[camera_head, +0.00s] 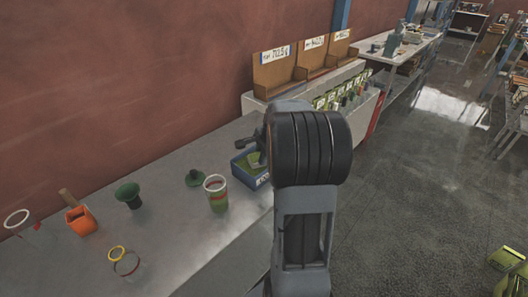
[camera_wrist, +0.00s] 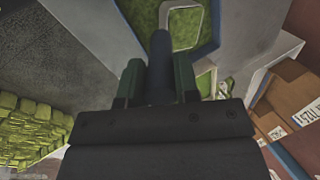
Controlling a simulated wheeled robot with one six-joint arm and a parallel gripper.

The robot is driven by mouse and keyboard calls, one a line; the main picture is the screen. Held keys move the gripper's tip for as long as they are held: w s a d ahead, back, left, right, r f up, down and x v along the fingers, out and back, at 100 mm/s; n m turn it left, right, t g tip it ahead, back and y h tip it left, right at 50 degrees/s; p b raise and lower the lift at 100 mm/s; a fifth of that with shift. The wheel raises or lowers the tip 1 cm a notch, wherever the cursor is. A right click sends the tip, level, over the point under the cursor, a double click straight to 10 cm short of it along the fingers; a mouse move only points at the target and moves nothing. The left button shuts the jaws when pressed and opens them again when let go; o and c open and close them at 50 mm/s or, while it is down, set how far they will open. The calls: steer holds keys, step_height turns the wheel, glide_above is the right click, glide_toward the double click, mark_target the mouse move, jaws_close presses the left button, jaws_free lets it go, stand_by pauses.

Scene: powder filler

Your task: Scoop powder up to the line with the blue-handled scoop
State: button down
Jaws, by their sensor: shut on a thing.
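My gripper (camera_wrist: 159,80) is shut on the dark blue handle (camera_wrist: 160,55) of the blue-handled scoop. The scoop's pale-rimmed head (camera_wrist: 204,18) shows beyond the handle, with green inside its outline. I cannot tell whether that green is powder in the scoop or seen through it. The blue bin (camera_wrist: 214,42) holding green powder lies beyond the scoop. In the head view my gripper (camera_head: 250,143) is at the blue bin (camera_head: 262,181), and my arm hides part of it. A clear vessel (camera_head: 125,266) with a yellow rim and a red line stands at the front left.
An orange scoop (camera_head: 81,221), a green funnel (camera_head: 128,194), a dark green lid-like piece (camera_head: 195,178) and a green and orange cup (camera_head: 217,196) stand on the grey bench (camera_head: 165,247). Wooden labelled boxes (camera_head: 272,75) stand behind. The bench front is clear.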

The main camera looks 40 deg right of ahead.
steer(key=shift+r, duration=0.1)
step_height(320, 180, up, 9)
steer(key=p, duration=0.6)
steer(key=shift+f+p, duration=0.2)
steer(key=shift+p, duration=0.2)
steer(key=shift+s+f, duration=0.1)
